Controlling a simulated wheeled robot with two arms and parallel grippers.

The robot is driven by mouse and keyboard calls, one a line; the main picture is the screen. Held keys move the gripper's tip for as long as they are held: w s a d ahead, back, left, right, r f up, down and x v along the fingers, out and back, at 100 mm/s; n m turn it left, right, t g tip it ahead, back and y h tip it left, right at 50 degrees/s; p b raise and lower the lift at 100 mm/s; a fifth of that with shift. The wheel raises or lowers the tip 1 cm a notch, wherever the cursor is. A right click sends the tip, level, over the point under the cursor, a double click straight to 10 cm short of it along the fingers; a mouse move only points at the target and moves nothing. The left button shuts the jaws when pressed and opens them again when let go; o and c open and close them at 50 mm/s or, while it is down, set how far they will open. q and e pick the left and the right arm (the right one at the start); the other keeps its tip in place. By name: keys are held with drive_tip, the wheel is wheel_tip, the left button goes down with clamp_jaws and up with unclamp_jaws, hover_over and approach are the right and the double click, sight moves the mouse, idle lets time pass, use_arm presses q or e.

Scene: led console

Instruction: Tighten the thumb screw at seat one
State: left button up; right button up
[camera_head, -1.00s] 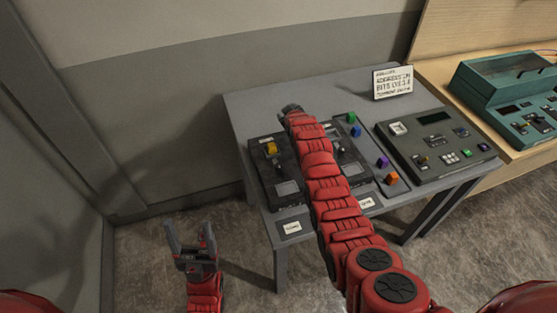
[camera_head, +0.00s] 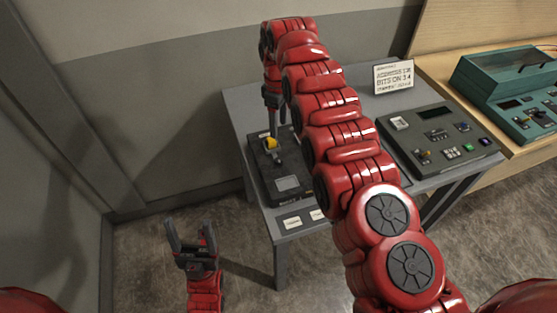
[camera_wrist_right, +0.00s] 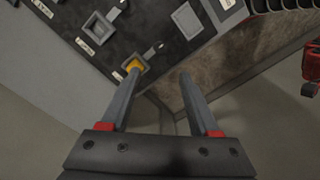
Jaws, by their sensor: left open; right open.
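A yellow thumb screw (camera_head: 271,142) stands on the dark left-hand panel (camera_head: 262,181) on the grey table. It also shows in the right wrist view (camera_wrist_right: 134,64), close to the left fingertip there and not between the fingers. My right gripper (camera_head: 272,120) is open and empty, pointing down just above the screw end of the panel; whether a finger touches the screw I cannot tell. The same gripper (camera_wrist_right: 159,74) fills the lower wrist view. My left gripper (camera_head: 190,240) is open and empty, low in front of the table's left side. The seat labels are too small to read.
My right arm hides the middle of the grey table (camera_head: 240,112). A grey console (camera_head: 408,148) stands to the right, with a printed sign (camera_head: 393,76) behind it. A teal console (camera_head: 490,82) sits on a wooden bench.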

drive_tip(key=b, duration=0.8)
hover_over(279, 160)
wheel_tip(279, 160, down, 9)
drive_tip(key=shift+f, duration=0.1)
wheel_tip(279, 160, down, 4)
drive_tip(key=shift+f+p, duration=0.2)
drive_tip(key=shift+p, duration=0.65)
drive_tip(key=shift+f, duration=0.45)
clamp_jaws()
